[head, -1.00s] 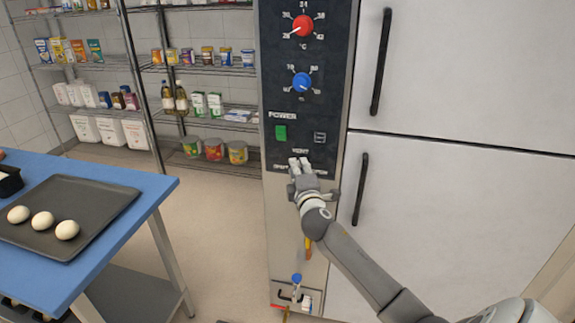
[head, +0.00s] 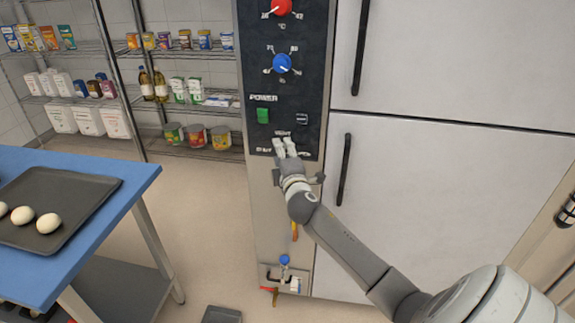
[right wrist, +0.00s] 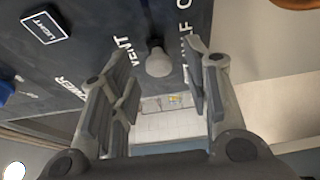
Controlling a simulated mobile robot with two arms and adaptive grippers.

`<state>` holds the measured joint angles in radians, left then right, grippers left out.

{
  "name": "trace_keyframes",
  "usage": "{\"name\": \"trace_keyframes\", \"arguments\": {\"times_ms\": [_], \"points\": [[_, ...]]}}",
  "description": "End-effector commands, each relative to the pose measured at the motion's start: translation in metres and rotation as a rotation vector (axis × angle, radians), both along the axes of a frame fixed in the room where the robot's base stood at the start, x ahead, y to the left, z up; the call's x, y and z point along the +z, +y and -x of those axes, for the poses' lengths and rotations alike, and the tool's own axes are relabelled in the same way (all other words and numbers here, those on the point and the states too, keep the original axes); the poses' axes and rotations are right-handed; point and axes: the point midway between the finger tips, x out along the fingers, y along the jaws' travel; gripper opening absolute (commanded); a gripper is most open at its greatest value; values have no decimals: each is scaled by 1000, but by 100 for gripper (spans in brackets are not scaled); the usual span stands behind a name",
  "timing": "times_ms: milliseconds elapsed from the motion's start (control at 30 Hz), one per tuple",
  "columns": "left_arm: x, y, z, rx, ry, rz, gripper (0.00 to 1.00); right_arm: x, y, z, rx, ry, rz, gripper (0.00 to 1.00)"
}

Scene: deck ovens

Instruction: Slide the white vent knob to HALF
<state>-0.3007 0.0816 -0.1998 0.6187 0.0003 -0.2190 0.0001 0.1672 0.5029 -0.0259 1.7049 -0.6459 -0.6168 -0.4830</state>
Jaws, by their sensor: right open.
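The white vent knob (right wrist: 158,62) shows in the right wrist view on the dark control panel (right wrist: 90,30). It sits close to the VENT lettering, and part of the HALF lettering shows to its right. My right gripper (right wrist: 157,56) is open, with one finger on each side of the knob; I cannot tell whether either finger touches it. In the head view my right gripper (head: 286,148) is at the lower part of the panel (head: 283,95), below the VENT label, and hides the knob. My left gripper is not in view.
A red dial (head: 281,7), a blue dial (head: 282,63) and a green power switch (head: 263,116) sit above on the panel. White doors with dark handles (head: 344,168) are to the right. A blue table (head: 120,213) with a tray (head: 80,190) stands left.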

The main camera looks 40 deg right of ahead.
Motion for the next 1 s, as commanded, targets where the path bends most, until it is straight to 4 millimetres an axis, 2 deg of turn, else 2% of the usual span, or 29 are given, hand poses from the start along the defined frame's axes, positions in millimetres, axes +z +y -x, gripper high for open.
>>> {"name": "trace_keyframes", "arguments": {"times_ms": [600,800,1000], "points": [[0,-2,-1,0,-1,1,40,-1,45,88,1,1,-2,44],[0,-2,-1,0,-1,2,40,-1,51,99,-1,1,-2,44],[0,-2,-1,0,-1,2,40,0,51,100,-1,0,-1,44]]}}
